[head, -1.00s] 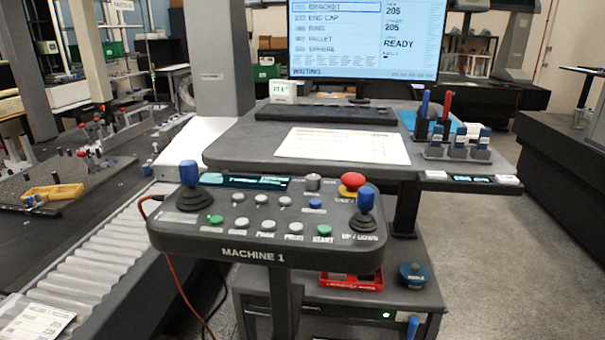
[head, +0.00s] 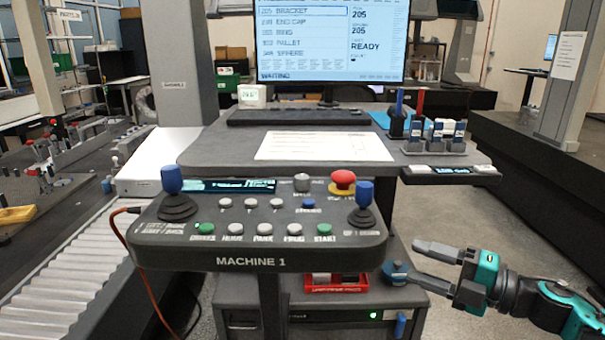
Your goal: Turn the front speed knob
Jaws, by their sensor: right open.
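The control box (head: 258,262) marked MACHINE 1 stands on a post in the middle of the head view. A grey knob (head: 301,183) sits at its upper edge, between the small display and the red emergency button; it looks like the speed knob, but its label is too blurred to read. My right gripper (head: 414,262) is at the lower right, its two grey fingers spread and pointing left. It is open and empty, to the right of the box and apart from it. My left gripper is out of view.
Two blue-topped joysticks (head: 172,180) (head: 363,195) stand at the box's ends. The red button (head: 343,180) is close right of the knob. Behind is a desk (head: 215,150) with a monitor (head: 330,40). A cart below holds a red tray (head: 336,290).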

